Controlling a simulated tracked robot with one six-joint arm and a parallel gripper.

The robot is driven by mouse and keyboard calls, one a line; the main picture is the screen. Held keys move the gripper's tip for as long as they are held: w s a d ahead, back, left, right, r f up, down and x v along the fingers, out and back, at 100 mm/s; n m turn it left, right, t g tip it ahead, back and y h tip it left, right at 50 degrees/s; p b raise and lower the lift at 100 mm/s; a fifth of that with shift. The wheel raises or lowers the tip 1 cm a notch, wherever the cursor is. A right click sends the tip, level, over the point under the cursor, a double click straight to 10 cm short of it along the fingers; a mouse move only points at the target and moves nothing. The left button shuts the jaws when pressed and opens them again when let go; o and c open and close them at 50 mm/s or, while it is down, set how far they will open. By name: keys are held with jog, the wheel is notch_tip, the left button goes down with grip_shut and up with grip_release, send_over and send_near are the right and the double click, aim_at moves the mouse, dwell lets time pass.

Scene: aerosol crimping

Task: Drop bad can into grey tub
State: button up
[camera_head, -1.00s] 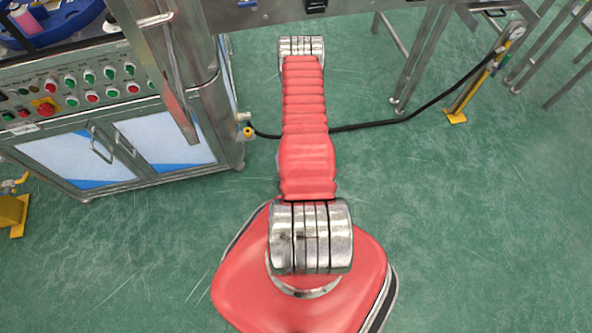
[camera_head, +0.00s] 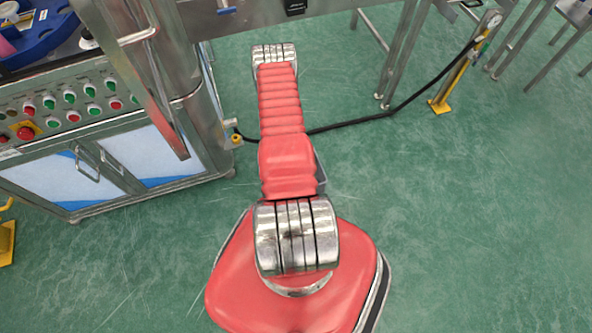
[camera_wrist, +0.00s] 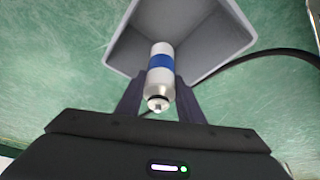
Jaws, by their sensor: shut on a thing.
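In the wrist view my gripper (camera_wrist: 160,82) is shut on a can (camera_wrist: 160,60), white and silver with a blue band. Its narrow valve end points toward the camera. The grey tub (camera_wrist: 222,40) lies beyond the can, open toward me. The can appears in front of the tub's opening; its height above the tub is hard to tell. In the head view my red arm hides the gripper and can. A grey edge (camera_head: 320,168) shows beside the arm and looks like part of the tub.
A steel machine cabinet (camera_head: 110,165) with a button panel stands at the left. A black cable (camera_head: 365,119) crosses the green floor to a yellow-footed post (camera_head: 455,80).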

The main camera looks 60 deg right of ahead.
jog(key=shift+f, duration=1.9)
jog(key=o, duration=1.4)
jog(key=shift+r, duration=0.15)
jog(key=v, duration=1.3)
jog(key=shift+a+r, duration=0.15)
jog(key=shift+r, duration=0.05)
